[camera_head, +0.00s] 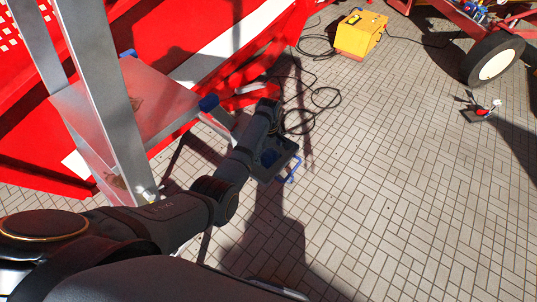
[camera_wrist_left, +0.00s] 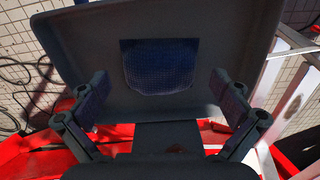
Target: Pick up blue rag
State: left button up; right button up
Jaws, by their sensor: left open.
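The blue rag (camera_wrist_left: 160,66) lies flat inside a dark grey tray (camera_wrist_left: 95,38) in the left wrist view. My left gripper (camera_wrist_left: 163,92) is open, its two fingers well apart on either side of the rag's lower edge. No cloth is between the fingers, and I cannot tell how far they are from it. In the head view a small blue patch of the rag (camera_head: 268,157) shows in the tray (camera_head: 284,165) beside my left wrist. My left arm hides part of the tray there. My right gripper is not in view.
A metal ladder-like stand (camera_head: 105,90) and a red machine (camera_head: 190,60) are close on the left. Black cables (camera_head: 325,98) lie on the tiles beyond. A yellow box (camera_head: 360,36) and a wheel (camera_head: 493,60) stand at the back.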

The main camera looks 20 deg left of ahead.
aim_at(267, 153)
pick_arm(q)
jog(key=shift+f, duration=0.2)
jog(key=c, duration=1.1)
jog(key=shift+r, duration=0.55)
jog(key=r, duration=0.2)
jog(key=shift+s+a+r, duration=0.2)
jog(key=shift+s+r, duration=0.05)
jog(key=shift+r, duration=0.15)
jog(key=s+a+r+p, duration=0.1)
jog(key=s+a+r, duration=0.1)
jog(key=s+r, duration=0.1)
jog(key=s+a+r+p, duration=0.2)
jog(key=s+r, duration=0.1)
jog(key=s, duration=0.1)
jog(key=s+a+r+p, duration=0.1)
jog(key=s+a+r, duration=0.1)
jog(key=s+r, duration=0.1)
jog(key=shift+s+a+r, duration=0.1)
jog(key=shift+s+a, duration=0.3)
jog(key=shift+s, duration=0.4)
